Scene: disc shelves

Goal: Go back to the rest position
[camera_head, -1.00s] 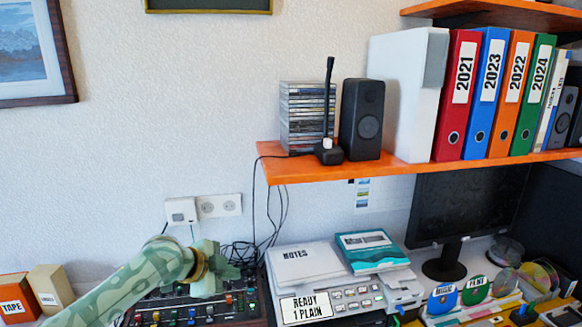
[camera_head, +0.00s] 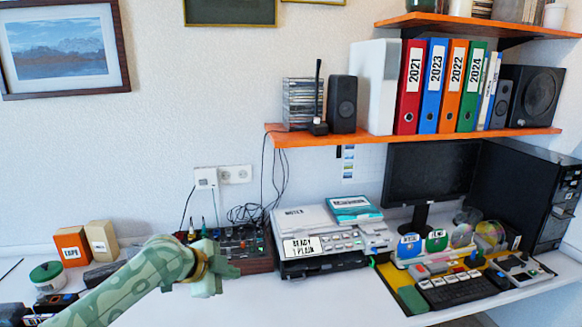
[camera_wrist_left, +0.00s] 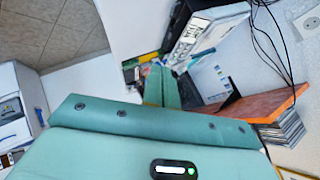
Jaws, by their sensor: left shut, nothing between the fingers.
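My left gripper (camera_head: 222,270) comes in from the left in the head view, on my green patterned arm. It is shut and empty, in front of the black mixer (camera_head: 246,243) and partly covering it. In the left wrist view the green fingers (camera_wrist_left: 162,88) are together with nothing between them. My right gripper is not in view.
The grey device labelled "READY 1 PLAIN" (camera_head: 300,247) stands to the gripper's right. An orange shelf (camera_head: 400,138) with folders hangs above. A keyboard (camera_head: 458,290), monitor (camera_head: 430,180) and computer tower (camera_head: 530,190) are at the right. The desk's front middle (camera_head: 300,300) is clear.

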